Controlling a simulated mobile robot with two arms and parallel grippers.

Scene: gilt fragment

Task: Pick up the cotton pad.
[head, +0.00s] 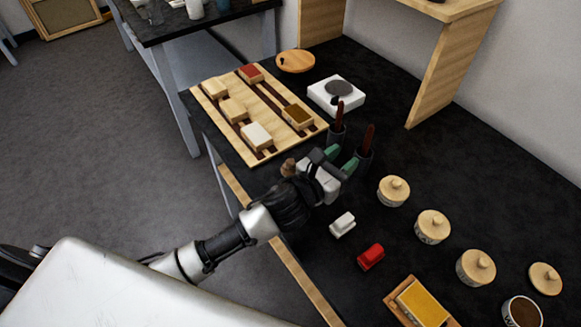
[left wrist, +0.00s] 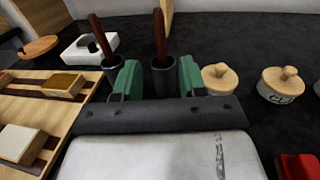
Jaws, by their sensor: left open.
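I cannot single out the cotton pad with certainty. A small white block (head: 342,224) lies on the dark table, with a red block (head: 371,257) beside it. A yellow-topped pad (head: 422,303) lies on a wooden base at the bottom. My left gripper (head: 341,160) is above the table, behind the white block, its green fingers apart with nothing visible between them. In the left wrist view the fingers (left wrist: 160,78) frame a dark cup with a brown handle (left wrist: 162,78) that stands beyond them. My right gripper is in neither view.
A wooden board (head: 213,108) with several small blocks lies at the left. A white device with a grey disc (head: 337,93) and a round wooden lid (head: 295,61) stand behind. Two dark cups with brown handles (head: 365,158) are close to my gripper. Several lidded jars (head: 433,226) line the right.

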